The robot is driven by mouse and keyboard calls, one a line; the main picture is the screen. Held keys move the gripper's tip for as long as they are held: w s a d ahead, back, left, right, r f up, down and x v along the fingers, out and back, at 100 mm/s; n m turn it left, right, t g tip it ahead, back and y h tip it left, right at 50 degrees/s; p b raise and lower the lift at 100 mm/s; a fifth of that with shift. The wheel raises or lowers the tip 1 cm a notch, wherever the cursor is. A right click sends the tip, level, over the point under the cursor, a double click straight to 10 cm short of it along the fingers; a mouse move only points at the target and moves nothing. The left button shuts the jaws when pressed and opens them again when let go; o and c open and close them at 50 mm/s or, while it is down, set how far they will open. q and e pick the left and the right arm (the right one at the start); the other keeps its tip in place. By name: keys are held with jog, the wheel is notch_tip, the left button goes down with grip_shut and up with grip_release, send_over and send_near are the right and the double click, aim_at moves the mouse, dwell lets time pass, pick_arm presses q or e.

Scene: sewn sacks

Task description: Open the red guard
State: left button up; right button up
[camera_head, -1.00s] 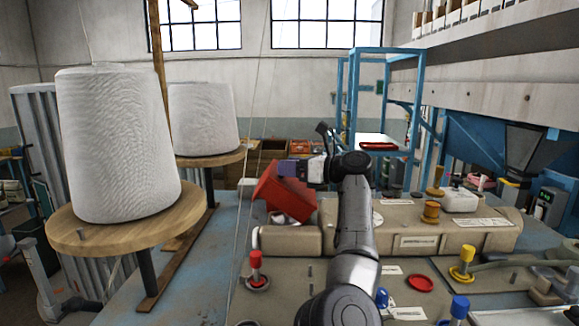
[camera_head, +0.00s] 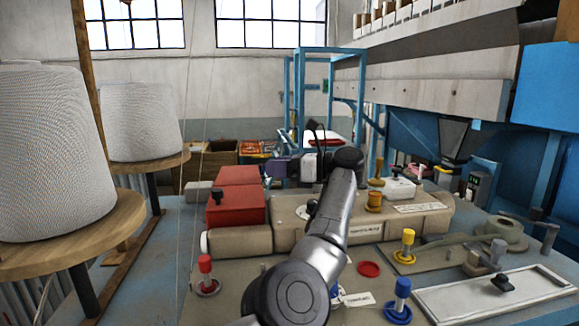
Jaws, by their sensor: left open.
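The red guard (camera_head: 236,206) is a red box at the left end of the beige machine body (camera_head: 287,218). It sits level, with a black knob (camera_head: 217,196) on its near left side. My left gripper (camera_head: 276,167) is open, just right of the guard's upper part and apparently apart from it. My left forearm and wrist cover the middle of the machine. My right gripper is not in view.
Red (camera_head: 205,264), yellow (camera_head: 407,240) and blue (camera_head: 402,289) knobs stand on the machine bed. Large white thread cones (camera_head: 140,120) on wooden discs stand at the left. A blue frame (camera_head: 299,90) rises behind. A pale framed plate (camera_head: 450,300) lies front right.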

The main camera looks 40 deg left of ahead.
pick_arm(q)
jog(key=shift+p+v, duration=0.95)
jog(key=shift+v, duration=0.4)
